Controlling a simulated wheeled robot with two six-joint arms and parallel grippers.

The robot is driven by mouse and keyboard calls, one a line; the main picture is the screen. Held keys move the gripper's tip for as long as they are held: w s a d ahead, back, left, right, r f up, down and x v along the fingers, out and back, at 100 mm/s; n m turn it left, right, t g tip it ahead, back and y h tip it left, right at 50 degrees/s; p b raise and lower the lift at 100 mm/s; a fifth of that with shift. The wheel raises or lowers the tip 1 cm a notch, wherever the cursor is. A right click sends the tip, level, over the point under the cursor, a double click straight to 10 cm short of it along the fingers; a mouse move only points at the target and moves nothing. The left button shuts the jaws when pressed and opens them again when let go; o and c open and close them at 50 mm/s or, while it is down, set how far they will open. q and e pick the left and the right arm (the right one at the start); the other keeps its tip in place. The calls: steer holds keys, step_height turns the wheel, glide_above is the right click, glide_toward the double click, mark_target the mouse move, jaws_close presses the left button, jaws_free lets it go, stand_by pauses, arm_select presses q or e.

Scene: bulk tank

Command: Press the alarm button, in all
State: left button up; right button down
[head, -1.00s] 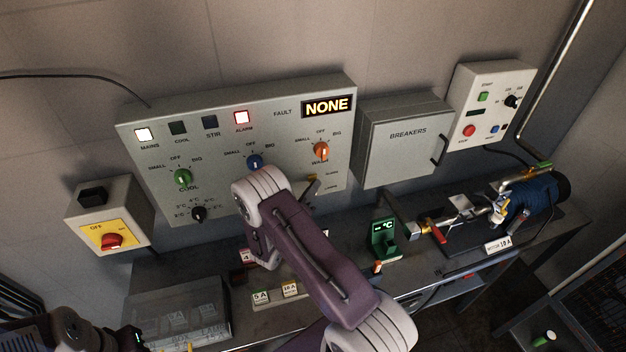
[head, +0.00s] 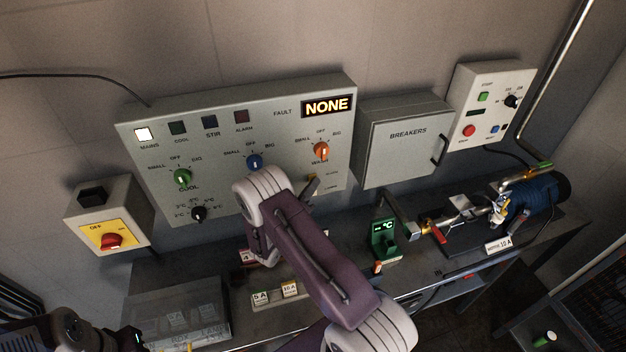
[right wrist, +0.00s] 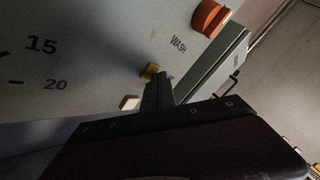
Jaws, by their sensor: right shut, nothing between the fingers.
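The grey control panel (head: 232,104) on the wall has a small yellow button (right wrist: 149,71) and a white button (right wrist: 130,103) low on its right side, below the orange WASH knob (right wrist: 209,18). My right gripper (right wrist: 158,88) is shut and empty, its tips beside the yellow button; I cannot tell whether they touch it. In the head view my right arm hides most of this gripper. The ALARM lamp (head: 241,117) is dark, the MAINS lamp (head: 143,135) is lit white, and the FAULT display (head: 327,106) reads NONE. My left arm shows at lower left, its jaws out of sight.
The BREAKERS box (head: 405,140) and a white start/stop box (head: 491,105) are right of the panel. The bench below holds a green temperature display (head: 384,237), a blue motor (head: 530,200), fuse blocks and a clear-lidded box (head: 178,308). A yellow-faced switch box (head: 108,215) hangs left.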

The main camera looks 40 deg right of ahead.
steer(key=shift+s+a+p, duration=0.25)
steer(key=shift+s+p, duration=0.05)
steer(key=shift+s, duration=0.5)
steer(key=s, duration=0.1)
steer(key=s+a, duration=0.1)
steer(key=s, duration=0.1)
steer(key=s+p, duration=0.1)
steer(key=shift+s+a, duration=0.25)
steer(key=shift+s, duration=0.15)
stand_by(0.6)
